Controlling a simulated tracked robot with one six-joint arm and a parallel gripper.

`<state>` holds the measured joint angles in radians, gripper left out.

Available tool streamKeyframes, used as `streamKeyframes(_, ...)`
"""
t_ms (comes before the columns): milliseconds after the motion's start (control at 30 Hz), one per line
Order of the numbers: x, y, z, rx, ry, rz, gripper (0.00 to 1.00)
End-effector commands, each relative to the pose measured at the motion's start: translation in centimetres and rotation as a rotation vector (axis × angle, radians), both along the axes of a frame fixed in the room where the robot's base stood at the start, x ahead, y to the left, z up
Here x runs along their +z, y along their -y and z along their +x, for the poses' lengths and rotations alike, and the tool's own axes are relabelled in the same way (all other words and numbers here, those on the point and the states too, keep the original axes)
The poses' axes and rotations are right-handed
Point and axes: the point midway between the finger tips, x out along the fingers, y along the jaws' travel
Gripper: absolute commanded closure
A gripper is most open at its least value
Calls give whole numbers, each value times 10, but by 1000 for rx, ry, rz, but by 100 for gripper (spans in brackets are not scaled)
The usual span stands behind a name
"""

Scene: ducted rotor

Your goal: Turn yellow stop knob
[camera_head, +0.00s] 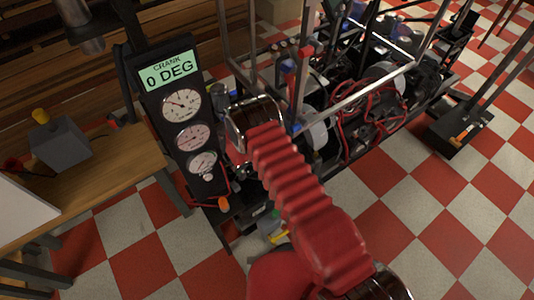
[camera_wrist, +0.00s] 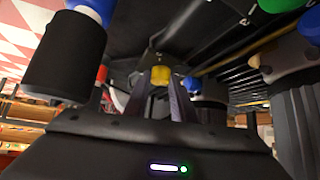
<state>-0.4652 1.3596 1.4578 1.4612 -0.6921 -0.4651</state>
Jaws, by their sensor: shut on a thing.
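The yellow stop knob (camera_wrist: 161,75) shows in the middle of the wrist view, under a dark panel. My gripper (camera_wrist: 163,90) reaches up to it with its two narrow fingers, one on each side, and is shut on it. The knob's shaft and the inner finger faces are hidden. In the head view my red arm reaches up to the rig, and the fingers and the held knob cannot be made out there.
Blue-capped dark cylinders (camera_wrist: 66,55) flank my fingers in the wrist view. A gauge panel (camera_head: 171,95) reading "CRANK 0 DEG" stands left of my arm in the head view. A wooden bench (camera_head: 120,165) holds a grey box with a yellow knob.

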Motion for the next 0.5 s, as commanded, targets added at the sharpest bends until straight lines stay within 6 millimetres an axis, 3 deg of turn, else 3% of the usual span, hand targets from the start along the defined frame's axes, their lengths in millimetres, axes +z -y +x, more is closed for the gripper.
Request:
streamKeyframes(133, 2, 0, 2, 1, 4, 0, 99)
streamKeyframes(167, 2, 0, 2, 1, 5, 0, 75)
streamKeyframes(400, 1, 0, 1, 1, 2, 0, 58)
streamKeyframes(500, 1, 0, 1, 1, 2, 1, 58)
